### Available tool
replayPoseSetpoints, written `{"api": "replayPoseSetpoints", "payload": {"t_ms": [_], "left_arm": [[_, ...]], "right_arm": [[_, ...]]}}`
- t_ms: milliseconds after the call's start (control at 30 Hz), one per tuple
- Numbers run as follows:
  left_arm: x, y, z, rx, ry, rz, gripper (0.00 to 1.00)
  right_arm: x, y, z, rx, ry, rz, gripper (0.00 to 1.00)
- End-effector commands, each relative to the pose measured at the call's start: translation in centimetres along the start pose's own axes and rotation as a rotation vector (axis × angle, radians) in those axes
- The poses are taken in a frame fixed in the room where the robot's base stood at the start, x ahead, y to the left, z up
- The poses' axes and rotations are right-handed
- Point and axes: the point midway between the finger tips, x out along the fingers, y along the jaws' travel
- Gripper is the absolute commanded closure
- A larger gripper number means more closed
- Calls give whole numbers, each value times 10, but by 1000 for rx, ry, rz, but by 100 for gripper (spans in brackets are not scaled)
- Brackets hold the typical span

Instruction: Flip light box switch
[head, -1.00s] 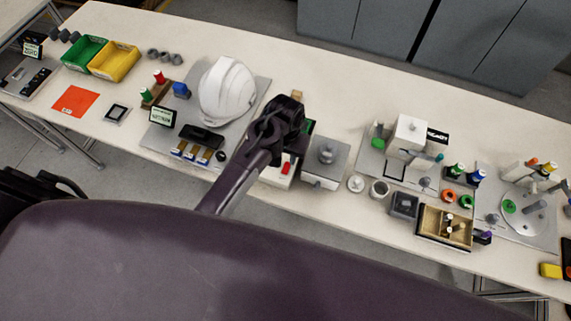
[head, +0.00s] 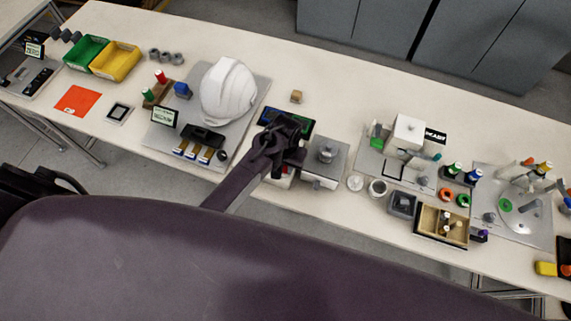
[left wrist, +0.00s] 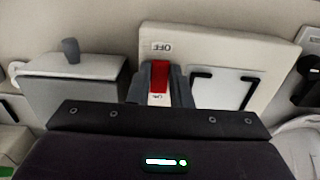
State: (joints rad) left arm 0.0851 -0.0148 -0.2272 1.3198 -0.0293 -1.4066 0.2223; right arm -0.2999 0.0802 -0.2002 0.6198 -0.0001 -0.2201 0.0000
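The light box (left wrist: 225,60) is a pale panel in the left wrist view, with a red rocker switch (left wrist: 159,78) between an OFF label at its upper end and a small label at its lower end. A black-cornered square (left wrist: 222,88) lies to its right. My left gripper (left wrist: 160,80) is over the switch, one dark finger on each side of the red part with a narrow gap between; contact cannot be told. In the head view my left gripper (head: 287,150) covers most of the box. My right gripper is not in view.
A grey box with a knob (head: 326,160) stands right beside the light box; a white helmet shell (head: 228,90) on a grey plate (head: 258,95) is to the left. A dark-framed panel (head: 300,125) lies just behind. The table (head: 350,85) is clear toward the back.

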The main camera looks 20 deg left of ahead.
Motion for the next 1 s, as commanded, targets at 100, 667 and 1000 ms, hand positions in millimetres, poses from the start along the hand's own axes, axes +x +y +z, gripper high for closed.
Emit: {"api": "replayPoseSetpoints", "payload": {"t_ms": [100,667,1000], "left_arm": [[0,0,-1,0,-3,0,100],[-1,0,-10,-1,-292,0,100],[-2,0,-9,-1,-294,0,74]], "right_arm": [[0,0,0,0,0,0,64],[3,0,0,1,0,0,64],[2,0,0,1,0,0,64]]}}
